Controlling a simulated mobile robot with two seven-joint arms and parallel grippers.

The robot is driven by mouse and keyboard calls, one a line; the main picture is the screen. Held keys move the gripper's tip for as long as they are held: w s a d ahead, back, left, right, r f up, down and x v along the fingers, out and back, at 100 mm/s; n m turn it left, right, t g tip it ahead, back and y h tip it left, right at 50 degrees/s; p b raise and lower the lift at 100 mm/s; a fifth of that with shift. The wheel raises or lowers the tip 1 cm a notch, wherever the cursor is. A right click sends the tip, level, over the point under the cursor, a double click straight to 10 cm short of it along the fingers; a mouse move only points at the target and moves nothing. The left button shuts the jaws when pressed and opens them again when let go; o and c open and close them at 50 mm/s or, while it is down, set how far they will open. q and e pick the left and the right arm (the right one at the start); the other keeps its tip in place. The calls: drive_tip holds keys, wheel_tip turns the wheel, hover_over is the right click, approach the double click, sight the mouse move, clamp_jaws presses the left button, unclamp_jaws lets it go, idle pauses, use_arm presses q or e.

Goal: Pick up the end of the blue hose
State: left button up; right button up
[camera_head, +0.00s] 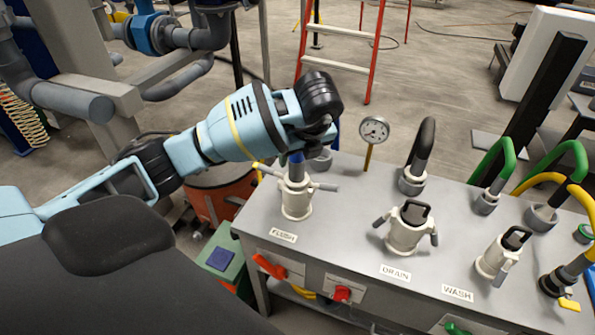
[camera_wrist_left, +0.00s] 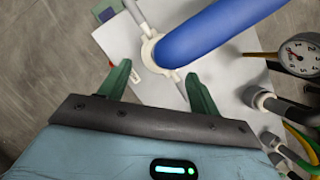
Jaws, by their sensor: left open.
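The blue hose (camera_head: 296,158) shows as a short piece above the white FLUSH coupling (camera_head: 297,197), and my left gripper hides the rest. In the left wrist view the blue hose (camera_wrist_left: 215,30) is large and close, and its end meets the white coupling ring (camera_wrist_left: 149,50). My left gripper (camera_head: 318,130) is over the FLUSH coupling at the panel's left end. In the wrist view the left gripper (camera_wrist_left: 160,78) has its green fingers spread apart, with nothing between them; the hose end lies beyond the tips. My right gripper is not in view.
The grey bench (camera_head: 345,210) also carries a pressure gauge (camera_head: 374,130) close right of the gripper, a DRAIN coupling (camera_head: 408,228), a WASH coupling (camera_head: 500,255), and black, green and yellow hoses behind. An orange-red drum (camera_head: 215,205) stands left of the bench.

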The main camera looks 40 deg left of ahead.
sight(298, 157)
use_arm(q)
drive_tip(key=f, duration=0.1)
drive_tip(key=w+a+f, duration=0.1)
drive_tip(key=f, duration=0.1)
drive_tip(key=shift+w+a+f, duration=0.1)
drive_tip(key=shift+w+a, duration=0.25)
drive_tip(key=shift+a, duration=0.05)
drive_tip(key=shift+w+a+f, duration=0.1)
drive_tip(key=shift+a+f, duration=0.1)
drive_tip(key=shift+f, duration=0.35)
drive_tip(key=shift+c, duration=0.4)
drive_tip(key=c, duration=1.2)
